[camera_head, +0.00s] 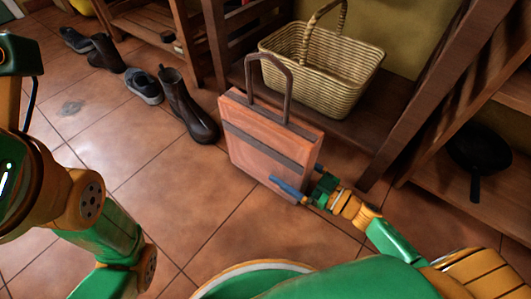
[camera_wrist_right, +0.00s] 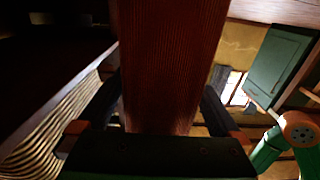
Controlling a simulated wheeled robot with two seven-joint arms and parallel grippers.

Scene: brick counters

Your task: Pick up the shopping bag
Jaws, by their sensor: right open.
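The shopping bag (camera_head: 262,140) is a boxy reddish-brown bag with dark bands and a tall dark handle. It stands upright on the tiled floor in the middle of the head view. My right gripper (camera_head: 303,190) is at its lower right edge, with a blue finger along the front face; the other finger is hidden. In the right wrist view, the bag's narrow side (camera_wrist_right: 172,60) lies between the two dark fingers of my open right gripper (camera_wrist_right: 160,108). Whether the fingers touch it is unclear. My left arm shows at the left, but its gripper is out of view.
A woven basket (camera_head: 318,75) sits on a low wooden shelf right behind the bag. Boots (camera_head: 187,105) and shoes (camera_head: 144,86) stand on the floor to the left. A dark pan (camera_head: 478,150) is on the right shelf.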

